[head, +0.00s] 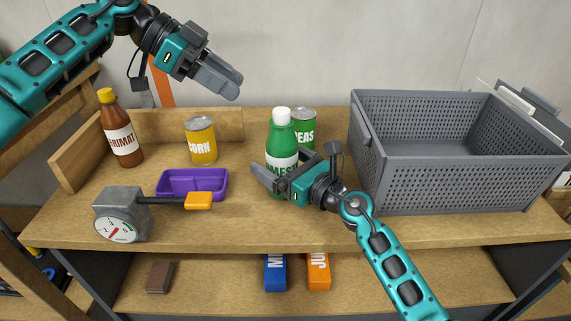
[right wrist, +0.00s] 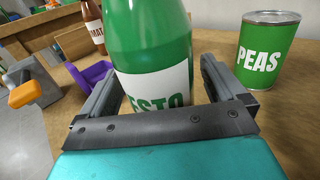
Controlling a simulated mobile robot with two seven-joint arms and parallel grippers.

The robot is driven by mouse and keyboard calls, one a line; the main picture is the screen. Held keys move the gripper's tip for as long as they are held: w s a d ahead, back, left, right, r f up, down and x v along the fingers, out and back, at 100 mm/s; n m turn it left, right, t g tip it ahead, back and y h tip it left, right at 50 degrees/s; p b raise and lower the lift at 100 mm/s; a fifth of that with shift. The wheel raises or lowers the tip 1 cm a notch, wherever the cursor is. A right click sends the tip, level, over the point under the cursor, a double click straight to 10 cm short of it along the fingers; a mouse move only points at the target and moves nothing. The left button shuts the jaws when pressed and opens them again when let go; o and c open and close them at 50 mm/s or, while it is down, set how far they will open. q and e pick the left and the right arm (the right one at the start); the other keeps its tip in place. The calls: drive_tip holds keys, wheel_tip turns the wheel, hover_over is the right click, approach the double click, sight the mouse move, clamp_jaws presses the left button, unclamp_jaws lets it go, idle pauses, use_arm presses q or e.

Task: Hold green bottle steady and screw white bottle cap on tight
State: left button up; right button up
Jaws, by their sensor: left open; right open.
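The green bottle (head: 281,150), with a white label and a white cap (head: 281,114) on its top, stands upright on the workbench. My right gripper (head: 279,164) is open at the bottle's lower body. In the right wrist view the green bottle (right wrist: 150,50) stands between its two fingers, with a visible gap on the right side; contact on the left is hard to tell. The bottle's base is hidden by the gripper. My left gripper (head: 236,86) is open and empty, raised above and left of the bottle. How tightly the cap sits cannot be told.
A green peas can (head: 303,117) stands just behind the bottle. A grey crate (head: 450,180) fills the right. Left are a corn can (head: 201,140), a brown sauce bottle (head: 121,130), a purple tray (head: 168,190) and a grey gauge (head: 121,212) with an orange-ended arm.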

drive_tip(key=shift+c, duration=0.5)
drive_tip(key=c, duration=1.2)
drive_tip(key=shift+o, duration=0.2)
